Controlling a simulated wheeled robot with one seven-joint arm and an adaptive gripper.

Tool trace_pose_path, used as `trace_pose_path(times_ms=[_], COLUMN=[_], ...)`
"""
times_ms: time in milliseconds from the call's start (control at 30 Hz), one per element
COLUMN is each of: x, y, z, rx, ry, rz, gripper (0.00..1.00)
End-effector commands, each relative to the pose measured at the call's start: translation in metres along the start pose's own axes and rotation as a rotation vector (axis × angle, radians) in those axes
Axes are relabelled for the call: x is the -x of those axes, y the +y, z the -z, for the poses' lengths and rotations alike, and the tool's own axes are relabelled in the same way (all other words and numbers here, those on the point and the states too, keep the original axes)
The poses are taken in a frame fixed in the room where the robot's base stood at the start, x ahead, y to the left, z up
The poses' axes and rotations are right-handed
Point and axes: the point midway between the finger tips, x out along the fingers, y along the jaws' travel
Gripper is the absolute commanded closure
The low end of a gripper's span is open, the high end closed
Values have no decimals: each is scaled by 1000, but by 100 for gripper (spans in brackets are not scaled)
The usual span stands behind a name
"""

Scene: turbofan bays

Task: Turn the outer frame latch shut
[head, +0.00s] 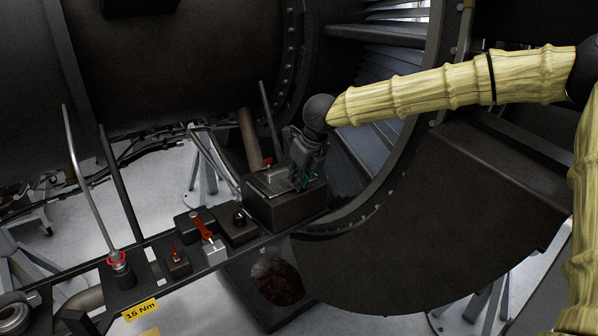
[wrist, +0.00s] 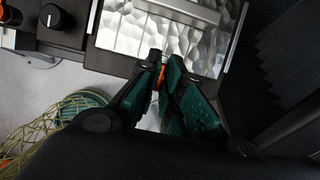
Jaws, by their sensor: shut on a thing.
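The box's dimpled metal top (wrist: 130,28) lies just beyond the fingertips.
A red lever (head: 203,228), a smaller red switch (head: 175,254) and a black knob (head: 239,217) sit along the rail to the left. Tall rods (head: 88,195) stand further left. The curved engine casing (head: 430,215) is close on the right.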

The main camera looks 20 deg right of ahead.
Motion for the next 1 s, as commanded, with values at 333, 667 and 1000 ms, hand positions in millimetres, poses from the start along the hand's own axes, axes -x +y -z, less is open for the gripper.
trace_pose_path(times_ms=[333, 667, 1000], x=[-1, -1, 1], y=[0, 0, 0], z=[1, 0, 0], rx=[22, 22, 21], ry=[1, 1, 0], rz=[-9, -8, -8], gripper=[100, 71, 71])
